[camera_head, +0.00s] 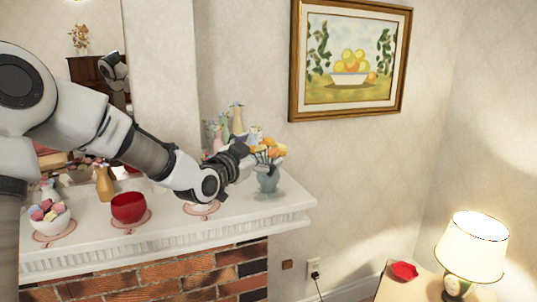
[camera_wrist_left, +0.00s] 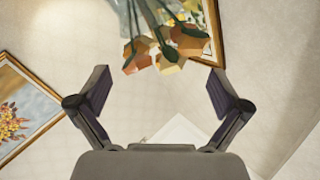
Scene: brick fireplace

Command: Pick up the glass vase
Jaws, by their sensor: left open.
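A blue-grey glass vase (camera_head: 268,181) with orange and yellow flowers (camera_head: 268,152) stands upright near the right end of the white mantel. My left gripper (camera_head: 262,161) reaches in from the left, at the upper part of the vase by the flowers; its arm hides part of that area. In the left wrist view my left gripper (camera_wrist_left: 159,80) is open, with nothing between its fingers. The flowers (camera_wrist_left: 150,58) hang upside down from the top there, beyond the fingertips, and the vase is mostly cut off. Contact cannot be told. My right gripper is not in view.
On the mantel (camera_head: 170,240) stand a red bowl (camera_head: 129,208), a bowl of coloured balls (camera_head: 47,217) and a brown vase (camera_head: 105,184). Pale figures or vases (camera_head: 238,120) stand behind my gripper. A framed picture (camera_head: 350,60) hangs on the wall to the right.

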